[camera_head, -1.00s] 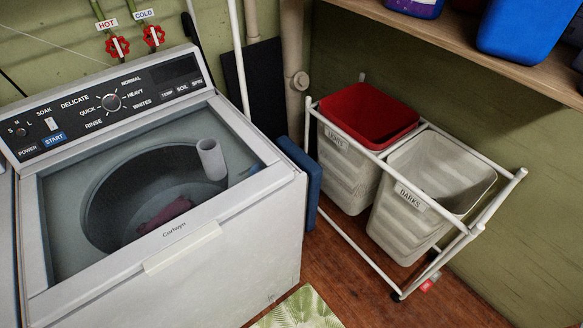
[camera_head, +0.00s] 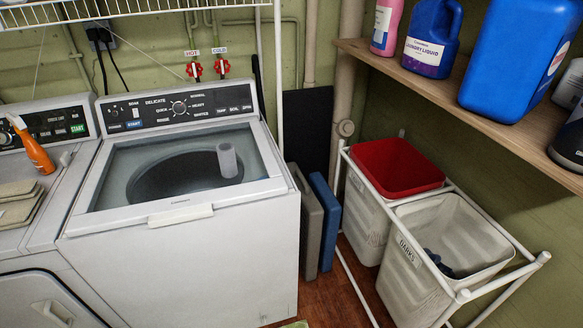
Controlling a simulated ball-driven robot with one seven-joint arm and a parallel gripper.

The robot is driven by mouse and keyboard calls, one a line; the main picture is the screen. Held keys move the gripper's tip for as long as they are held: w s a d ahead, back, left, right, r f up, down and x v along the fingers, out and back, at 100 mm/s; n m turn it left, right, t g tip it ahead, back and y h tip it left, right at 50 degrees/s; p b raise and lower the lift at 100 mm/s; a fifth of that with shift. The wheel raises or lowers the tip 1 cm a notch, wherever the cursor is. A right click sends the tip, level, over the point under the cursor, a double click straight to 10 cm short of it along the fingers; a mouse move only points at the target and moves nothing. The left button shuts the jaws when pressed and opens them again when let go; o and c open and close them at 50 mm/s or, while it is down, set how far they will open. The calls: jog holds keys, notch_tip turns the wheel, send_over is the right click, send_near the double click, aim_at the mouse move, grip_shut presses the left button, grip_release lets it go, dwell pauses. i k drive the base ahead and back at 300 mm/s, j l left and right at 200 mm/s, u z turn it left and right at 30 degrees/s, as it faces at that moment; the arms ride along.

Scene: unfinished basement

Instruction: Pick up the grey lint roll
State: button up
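The grey lint roll (camera_head: 229,161) is a pale grey upright cylinder with an open top. It appears to stand on the clear lid (camera_head: 118,184) of the white top-loading washer (camera_head: 190,265), towards the right rear of the lid. Nothing covers the roll. My gripper and arm do not show in this view.
Left of the washer is another machine (camera_head: 28,250) with an orange spray bottle (camera_head: 37,152) and folded cloths (camera_head: 17,203). A wooden shelf (camera_head: 440,95) holds bottles. A wire shelf (camera_head: 130,10) hangs above.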

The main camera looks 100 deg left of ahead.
aim_at(227, 160)
jog(key=i+l+u, duration=0.15)
jog(key=i+u, duration=0.15)
jog(key=i, duration=0.5)
jog(key=i+u, duration=0.1)
jog(key=u, duration=0.3)
jog(key=i+u, duration=0.1)
jog(key=u, duration=0.25)
jog(key=i+l+u, duration=0.1)
jog(key=u, duration=0.3)
